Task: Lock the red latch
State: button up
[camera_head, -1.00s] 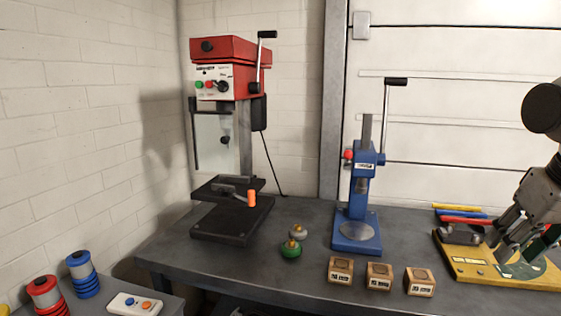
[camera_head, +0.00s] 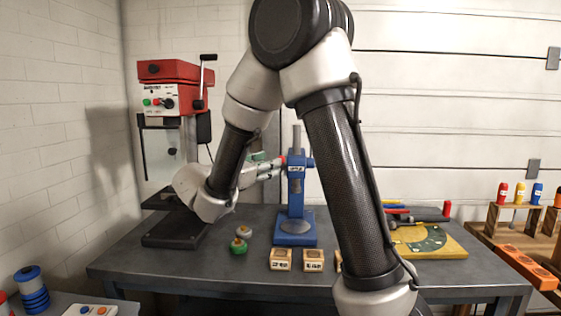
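A dark clamp (camera_head: 427,216) with a short upright red piece (camera_head: 446,209) at its right end sits at the back of the yellow plate (camera_head: 445,246). This red piece looks like the red latch, but it is small and its lock state cannot be told. My arm hides the left part of the plate. My gripper (camera_head: 268,168) is at the left, between the red drill press and the blue press, well away from the latch. Its fingers point right, toward the blue press. They are small and overlap the background, so their opening is unclear.
The blue press (camera_head: 296,210) stands mid-table, beside my gripper. The red drill press (camera_head: 168,85) is at the left. Green and grey knobs (camera_head: 239,246) and wooden blocks (camera_head: 281,259) lie in front. A wooden rack (camera_head: 490,225) with coloured pieces is at the right.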

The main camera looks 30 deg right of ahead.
jog(key=x, duration=0.7)
jog(key=shift+d, duration=0.25)
